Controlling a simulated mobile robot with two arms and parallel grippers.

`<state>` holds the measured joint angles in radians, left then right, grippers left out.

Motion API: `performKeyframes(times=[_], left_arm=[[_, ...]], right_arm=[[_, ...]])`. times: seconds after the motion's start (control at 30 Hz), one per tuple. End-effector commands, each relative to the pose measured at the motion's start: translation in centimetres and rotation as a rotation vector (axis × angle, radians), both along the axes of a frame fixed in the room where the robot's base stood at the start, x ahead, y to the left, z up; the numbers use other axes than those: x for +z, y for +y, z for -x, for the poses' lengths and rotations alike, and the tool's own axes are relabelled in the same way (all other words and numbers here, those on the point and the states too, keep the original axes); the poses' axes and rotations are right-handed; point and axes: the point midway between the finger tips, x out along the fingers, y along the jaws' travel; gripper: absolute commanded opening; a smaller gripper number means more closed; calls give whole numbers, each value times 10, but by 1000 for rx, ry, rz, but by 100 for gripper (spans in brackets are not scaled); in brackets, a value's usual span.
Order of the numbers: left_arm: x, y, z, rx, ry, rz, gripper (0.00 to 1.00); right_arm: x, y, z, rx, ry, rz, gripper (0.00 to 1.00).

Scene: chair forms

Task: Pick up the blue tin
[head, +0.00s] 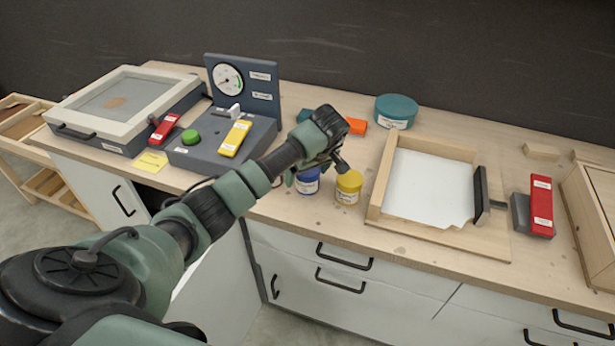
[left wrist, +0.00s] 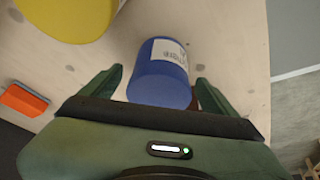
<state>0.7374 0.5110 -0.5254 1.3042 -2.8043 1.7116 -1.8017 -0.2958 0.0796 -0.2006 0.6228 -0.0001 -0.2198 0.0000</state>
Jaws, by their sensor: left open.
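The blue tin (head: 308,182) stands on the wooden worktop near its front edge, partly hidden by my left gripper in the head view. My left gripper (head: 312,180) is open and comes down over it from behind. In the left wrist view the blue tin (left wrist: 159,75), with a white label, lies between the two green fingers of the left gripper (left wrist: 160,85). A gap shows on the left side; I cannot tell whether the right finger touches it. My right gripper is not in view.
A yellow tin (head: 348,187) stands close to the right of the blue tin. An orange block (head: 356,126) and a teal round tin (head: 396,111) are behind. A wooden tray (head: 375,200) is right, a gauge panel (head: 262,95) left.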

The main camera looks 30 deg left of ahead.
Motion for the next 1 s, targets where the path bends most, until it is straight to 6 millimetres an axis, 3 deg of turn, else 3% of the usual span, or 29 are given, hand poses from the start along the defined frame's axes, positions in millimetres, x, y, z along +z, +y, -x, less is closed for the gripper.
performKeyframes(times=[0.07, 0.3, 0.33, 0.77, 1.0], left_arm=[[0, 0, 0, 0, 0, 0, 86], [0, 0, 0, 0, 0, 0, 19], [0, 0, 0, 0, 0, 0, 14], [13, 0, -2, 0, -5, -1, 14], [59, 1, -2, 0, -10, -4, 14]], right_arm=[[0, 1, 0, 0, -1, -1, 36], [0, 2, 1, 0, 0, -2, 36], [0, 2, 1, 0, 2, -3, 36], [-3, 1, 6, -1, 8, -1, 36], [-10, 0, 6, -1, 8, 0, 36]])
